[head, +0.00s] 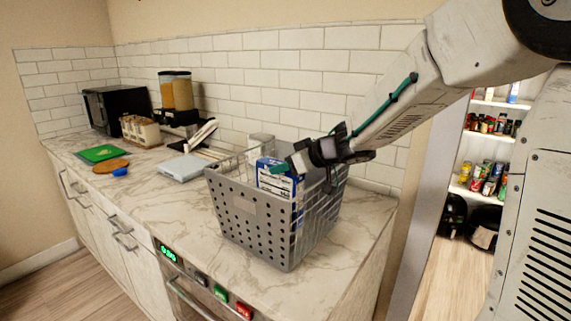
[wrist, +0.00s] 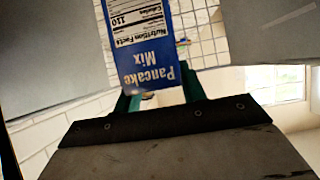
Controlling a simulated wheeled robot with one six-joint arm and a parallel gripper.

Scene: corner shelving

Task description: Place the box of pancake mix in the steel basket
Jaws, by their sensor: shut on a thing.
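The blue and white pancake mix box (head: 274,180) is inside the steel basket (head: 250,222), low enough that the basket wall hides its lower part. In the wrist view the box (wrist: 150,45) shows its "Pancake Mix" lettering upside down. My gripper (head: 288,166) reaches over the basket's right side and is shut on the top of the box. The green fingers of my gripper (wrist: 155,98) meet the box's edge in the wrist view. The basket stands on the marble counter. Whether the box touches the basket floor is hidden.
The marble counter (head: 175,211) has clear room left of the basket. A pale board (head: 184,167), a green board (head: 102,153), a microwave (head: 116,108) and cereal dispensers (head: 176,92) stand farther back left. A tiled wall is behind. Pantry shelves (head: 487,148) are at the right.

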